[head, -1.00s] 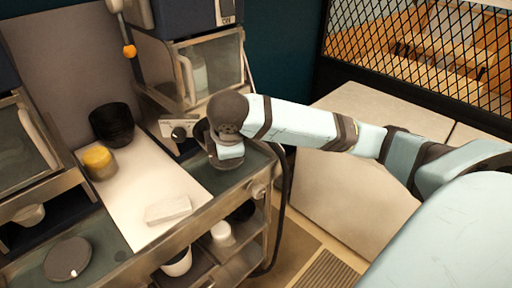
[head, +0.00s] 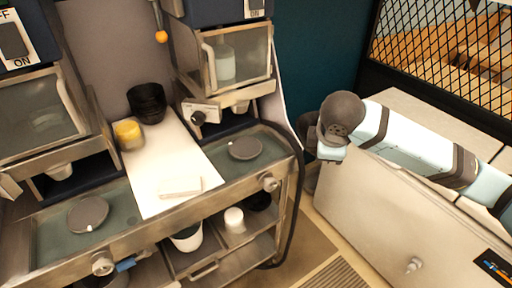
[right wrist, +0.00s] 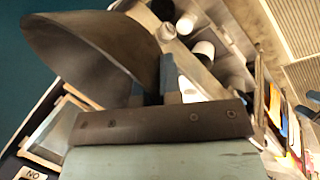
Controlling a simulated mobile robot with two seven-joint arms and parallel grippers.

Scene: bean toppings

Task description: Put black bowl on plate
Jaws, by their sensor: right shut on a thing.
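My right gripper (head: 320,145) is out to the right of the counter, above the pale cabinet. It is shut on a dark curved bowl (right wrist: 95,50), which fills the upper left of the right wrist view, tilted with its hollow side showing. In the head view only a dark edge of the bowl (head: 304,128) shows beside the gripper. A stack of black bowls (head: 147,108) stands at the back of the white board. I cannot make out a clear plate; flat grey discs lie on the left (head: 88,214) and right (head: 245,149) counter surfaces. My left gripper is out of view.
A yellow-topped jar (head: 130,135) and a pale flat block (head: 180,187) are on the white board (head: 165,165). Glass-fronted dispensers (head: 237,60) stand behind. White cups (head: 234,219) sit on the shelf below. A black cable (head: 298,190) hangs at the counter's right end.

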